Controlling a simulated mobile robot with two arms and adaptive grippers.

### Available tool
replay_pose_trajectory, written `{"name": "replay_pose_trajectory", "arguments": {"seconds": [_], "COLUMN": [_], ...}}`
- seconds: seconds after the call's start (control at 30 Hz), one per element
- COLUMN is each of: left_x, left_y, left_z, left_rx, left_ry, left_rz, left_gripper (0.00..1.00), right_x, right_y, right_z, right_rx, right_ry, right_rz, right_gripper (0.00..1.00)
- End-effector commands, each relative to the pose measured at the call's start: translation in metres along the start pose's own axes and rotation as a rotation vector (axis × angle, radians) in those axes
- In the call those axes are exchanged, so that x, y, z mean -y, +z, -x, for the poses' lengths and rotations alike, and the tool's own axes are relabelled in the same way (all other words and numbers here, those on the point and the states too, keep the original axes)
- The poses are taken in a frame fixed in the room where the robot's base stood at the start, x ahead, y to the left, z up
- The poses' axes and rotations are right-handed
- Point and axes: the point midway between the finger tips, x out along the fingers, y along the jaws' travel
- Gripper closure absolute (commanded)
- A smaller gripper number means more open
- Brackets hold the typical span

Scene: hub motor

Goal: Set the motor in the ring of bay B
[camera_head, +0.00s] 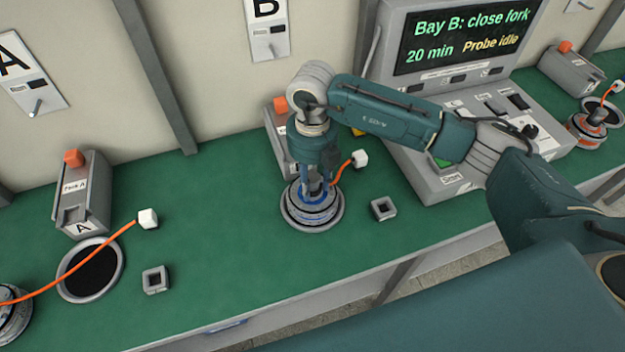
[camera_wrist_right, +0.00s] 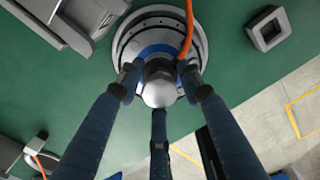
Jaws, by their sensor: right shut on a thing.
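The motor (camera_head: 313,206), a round grey body with blue bands, stands upright at bay B, under the B sign (camera_head: 267,25). It sits within the grey ring (camera_head: 290,221), looking centred and level; the exact seating depth is hard to tell. My right gripper (camera_head: 316,192) is above it, fingers shut around the motor's top shaft. In the right wrist view the fingers close around the silver shaft end (camera_wrist_right: 160,88). An orange cable runs from the motor to a white plug (camera_head: 360,158) on the bench. My left gripper is not in view.
The screen (camera_head: 465,35) reads "Bay B: close fork, 20 min, Probe idle". Bay B's fork unit (camera_head: 275,140) is partly hidden behind my arm. A square socket (camera_head: 383,208) stands right of the motor. Bay A's ring (camera_head: 117,265) is empty; another motor (camera_head: 12,318) sits far left.

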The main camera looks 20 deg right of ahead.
Motion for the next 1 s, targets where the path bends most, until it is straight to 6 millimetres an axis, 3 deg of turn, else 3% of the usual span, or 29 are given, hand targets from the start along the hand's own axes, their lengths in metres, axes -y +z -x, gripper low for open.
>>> {"name": "replay_pose_trajectory", "arguments": {"seconds": [0.13,0.17,0.27,0.53,0.67,1.0], "left_x": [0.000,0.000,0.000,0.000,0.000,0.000], "left_y": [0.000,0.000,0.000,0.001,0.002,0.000], "left_z": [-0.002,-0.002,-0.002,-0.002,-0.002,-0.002], "left_rx": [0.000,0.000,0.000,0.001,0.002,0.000], "left_ry": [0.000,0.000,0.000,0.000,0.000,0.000], "left_rz": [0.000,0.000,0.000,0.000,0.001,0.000], "left_gripper": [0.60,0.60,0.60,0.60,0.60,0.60], "right_x": [-0.001,-0.001,-0.001,0.001,0.000,-0.001], "right_y": [0.002,0.002,0.001,-0.001,0.000,0.001], "right_z": [-0.001,0.000,0.000,-0.004,0.005,0.074], "right_rx": [0.004,0.005,0.004,-0.003,0.000,0.005], "right_ry": [0.004,0.004,0.003,-0.003,0.000,0.003], "right_rz": [0.000,0.000,0.000,0.000,-0.001,0.000], "right_gripper": [1.00,0.60,0.42,0.42,0.42,0.42]}}
